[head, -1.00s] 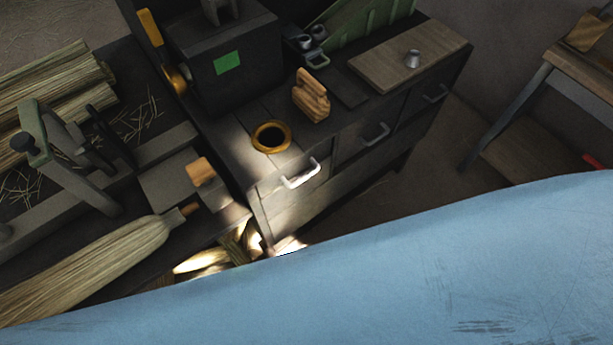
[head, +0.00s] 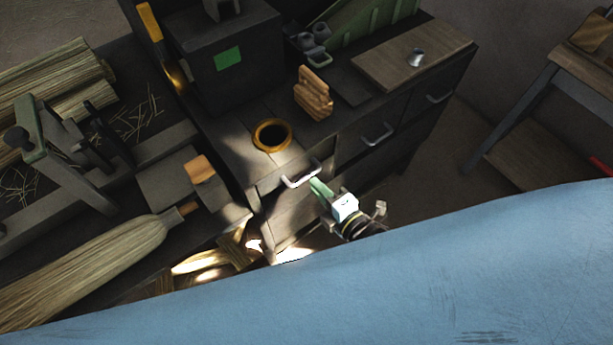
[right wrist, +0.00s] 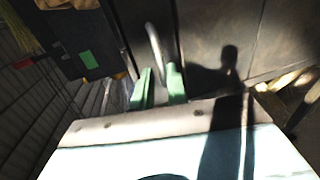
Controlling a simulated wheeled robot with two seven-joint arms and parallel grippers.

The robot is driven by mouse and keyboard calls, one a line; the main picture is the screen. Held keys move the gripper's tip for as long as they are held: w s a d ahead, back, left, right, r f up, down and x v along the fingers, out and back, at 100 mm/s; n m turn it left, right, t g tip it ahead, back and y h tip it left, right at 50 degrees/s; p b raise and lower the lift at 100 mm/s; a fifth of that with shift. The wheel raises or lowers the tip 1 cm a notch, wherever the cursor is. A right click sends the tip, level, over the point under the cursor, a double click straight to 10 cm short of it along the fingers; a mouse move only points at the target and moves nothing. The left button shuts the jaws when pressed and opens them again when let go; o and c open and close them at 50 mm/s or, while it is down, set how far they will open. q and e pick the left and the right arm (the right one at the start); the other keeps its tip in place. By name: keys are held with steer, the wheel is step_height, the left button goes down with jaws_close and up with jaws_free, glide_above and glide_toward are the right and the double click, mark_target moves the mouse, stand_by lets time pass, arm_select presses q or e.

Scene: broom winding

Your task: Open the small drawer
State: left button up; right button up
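A dark cabinet has a row of drawer fronts with pale metal bar handles. The nearest drawer (head: 284,192) has its handle (head: 301,178) at the left end of the row, and the drawer looks shut. My right gripper (head: 319,187) is in front of this drawer, just right of and below the handle, with its green fingers pointing at it. In the right wrist view, the green fingers (right wrist: 159,86) are apart, and the curved handle (right wrist: 152,38) shows just beyond and between their tips. I cannot tell whether they touch it. My left gripper is not in view.
On the cabinet top are an orange-rimmed round opening (head: 272,135), a wooden block (head: 313,92) and a board (head: 400,65) with a small metal cup. A broom (head: 110,255) lies at the left. Two other drawer handles (head: 377,134) sit farther right.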

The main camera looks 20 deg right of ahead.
mark_target(306, 176)
steer(key=x, duration=0.5)
steer(key=shift+b, duration=0.35)
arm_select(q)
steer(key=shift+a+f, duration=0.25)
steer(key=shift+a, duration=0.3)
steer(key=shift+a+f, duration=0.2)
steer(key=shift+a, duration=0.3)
arm_select(e)
steer(key=shift+w, duration=0.1)
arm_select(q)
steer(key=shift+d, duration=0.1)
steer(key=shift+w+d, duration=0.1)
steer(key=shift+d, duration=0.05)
arm_select(e)
jaws_close()
